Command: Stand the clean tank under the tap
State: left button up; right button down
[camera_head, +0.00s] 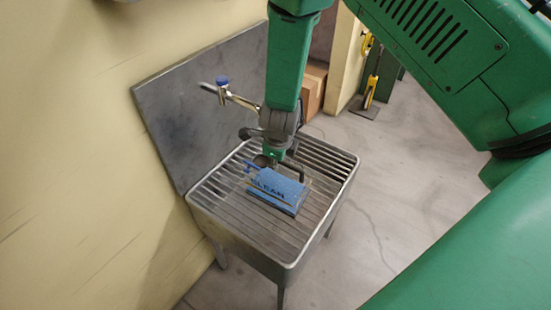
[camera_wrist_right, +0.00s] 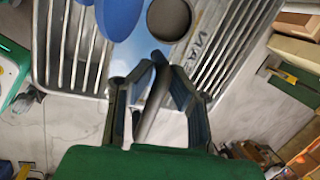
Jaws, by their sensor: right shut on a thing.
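The clean tank (camera_head: 272,190) is a blue block lettered "CLEAN". It is on the slatted grate of the metal sink (camera_head: 220,215), and whether it touches the slats is hard to tell. My right gripper (camera_head: 285,163) is above it, shut on its dark handle (camera_wrist_right: 152,105). In the right wrist view the blue tank (camera_wrist_right: 135,52) shows a round dark cap (camera_wrist_right: 168,18) beyond the fingers. The tap (camera_head: 238,98) has a blue knob and reaches out from the backsplash. My right arm hides its outlet end, so I cannot tell whether the tank is directly below. My left gripper is out of view.
A grey metal backsplash (camera_head: 195,115) stands behind the sink against the yellow wall. A cardboard box (camera_head: 312,88) and a yellow stand (camera_head: 371,82) are farther back. The front and sides of the grate are clear.

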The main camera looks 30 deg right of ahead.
jog(key=shift+f+b, duration=0.3)
jog(key=shift+f, duration=0.35)
jog(key=c, duration=1.4)
grip_release()
jog(key=shift+c, duration=0.2)
jog(key=shift+s+f, duration=0.1)
